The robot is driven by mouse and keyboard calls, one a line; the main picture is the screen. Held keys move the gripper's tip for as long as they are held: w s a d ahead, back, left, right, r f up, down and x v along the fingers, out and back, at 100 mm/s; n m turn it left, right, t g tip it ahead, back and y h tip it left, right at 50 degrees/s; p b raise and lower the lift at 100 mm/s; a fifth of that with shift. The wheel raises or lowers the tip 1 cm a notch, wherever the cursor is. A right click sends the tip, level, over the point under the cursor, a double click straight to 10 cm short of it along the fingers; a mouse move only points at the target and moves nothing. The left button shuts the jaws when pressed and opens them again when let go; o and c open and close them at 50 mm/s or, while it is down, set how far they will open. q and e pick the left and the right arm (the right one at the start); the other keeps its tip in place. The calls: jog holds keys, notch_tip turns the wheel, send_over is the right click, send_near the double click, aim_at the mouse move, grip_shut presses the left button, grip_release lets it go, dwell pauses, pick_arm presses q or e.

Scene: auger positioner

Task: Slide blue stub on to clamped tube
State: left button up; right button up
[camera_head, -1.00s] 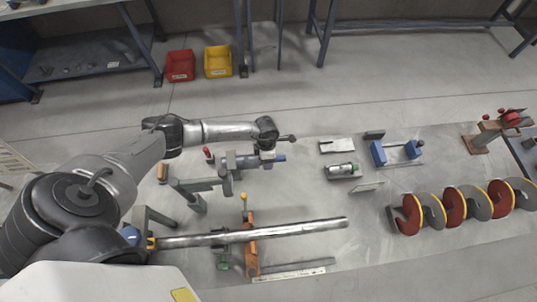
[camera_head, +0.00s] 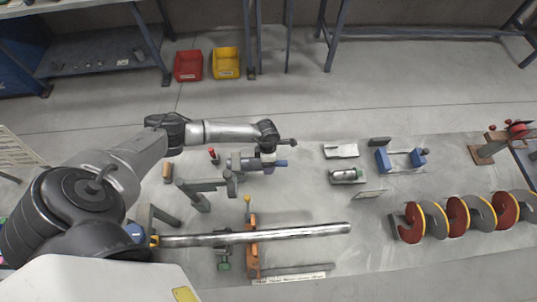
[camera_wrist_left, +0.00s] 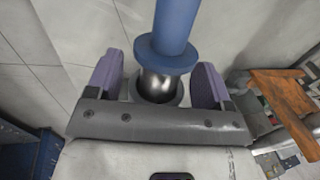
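The blue stub (camera_wrist_left: 176,25) fills the top middle of the left wrist view, with a blue collar and a shiny steel shank below it. In the head view its blue end (camera_head: 281,163) sticks out to the right beneath my left wrist. My left gripper (camera_wrist_left: 157,68) has its two purple-grey fingers on either side of the shank, with visible gaps, so it looks open. The clamped tube (camera_head: 300,232) is a long steel tube lying level nearer to me, held by an orange clamp (camera_head: 252,250). My right gripper is not in view.
A grey stand (camera_head: 203,187) is between stub and tube at the left. A steel cylinder (camera_head: 346,176), a blue bracket (camera_head: 383,160) and a red and grey auger (camera_head: 458,216) are at the right. Red (camera_head: 188,66) and yellow (camera_head: 226,63) bins are far back.

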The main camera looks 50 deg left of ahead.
pick_arm(q)
jog(key=shift+o, duration=1.1)
jog(key=shift+s+f, duration=0.1)
jog(key=v, duration=1.4)
jog(key=shift+c, duration=0.3)
